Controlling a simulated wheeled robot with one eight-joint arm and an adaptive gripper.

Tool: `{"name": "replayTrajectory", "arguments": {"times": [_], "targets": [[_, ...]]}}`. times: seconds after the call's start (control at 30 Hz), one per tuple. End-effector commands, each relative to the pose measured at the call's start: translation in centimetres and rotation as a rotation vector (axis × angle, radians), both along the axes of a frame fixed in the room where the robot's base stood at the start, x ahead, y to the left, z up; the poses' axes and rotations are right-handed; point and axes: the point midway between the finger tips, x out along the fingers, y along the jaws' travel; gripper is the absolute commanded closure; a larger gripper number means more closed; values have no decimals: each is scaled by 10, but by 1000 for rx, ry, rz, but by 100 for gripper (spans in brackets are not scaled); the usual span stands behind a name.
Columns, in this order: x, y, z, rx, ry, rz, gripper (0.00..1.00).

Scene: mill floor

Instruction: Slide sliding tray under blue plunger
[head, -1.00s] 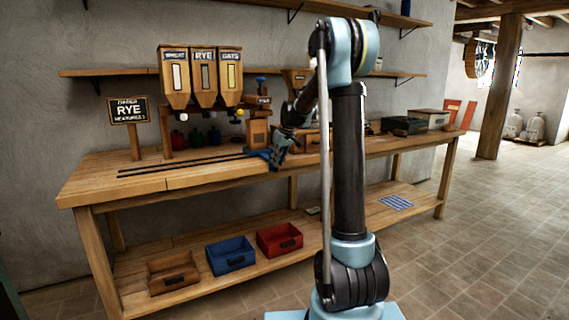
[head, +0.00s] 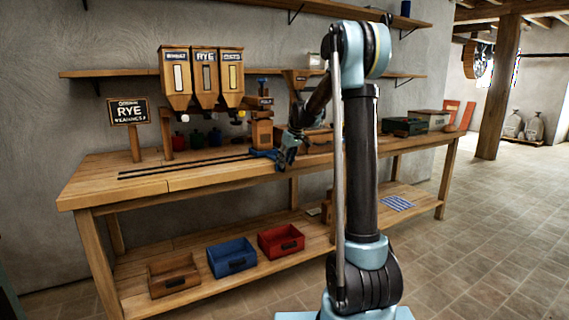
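The blue plunger (head: 262,84) stands upright at the top of a wooden press (head: 262,126) on the bench, right of the hoppers. Two dark rails (head: 185,166) run along the bench top toward the foot of this press. A small blue shape (head: 264,154) lies at the right end of the rails, just in front of the press; it may be the sliding tray, but its outline merges with my gripper. My gripper (head: 284,156) is low over the bench beside that shape. Its fingers are too small and dark to show whether they are open or touching it.
Three hoppers (head: 204,78) and a RYE order sign (head: 128,111) stand at the back left. The bench top (head: 130,190) is clear left of the rails. Boxes (head: 402,126) stand at its right end. Brown, blue and red bins (head: 231,257) sit on the lower shelf.

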Motion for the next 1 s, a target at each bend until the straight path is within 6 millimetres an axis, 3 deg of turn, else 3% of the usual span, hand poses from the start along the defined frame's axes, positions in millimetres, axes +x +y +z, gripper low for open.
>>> {"name": "replayTrajectory", "arguments": {"times": [0.33,0.8,1.0], "targets": [[-5,-1,12,1,1,3,68],[-31,-22,89,1,2,2,68],[-36,-26,106,0,1,3,68]]}}
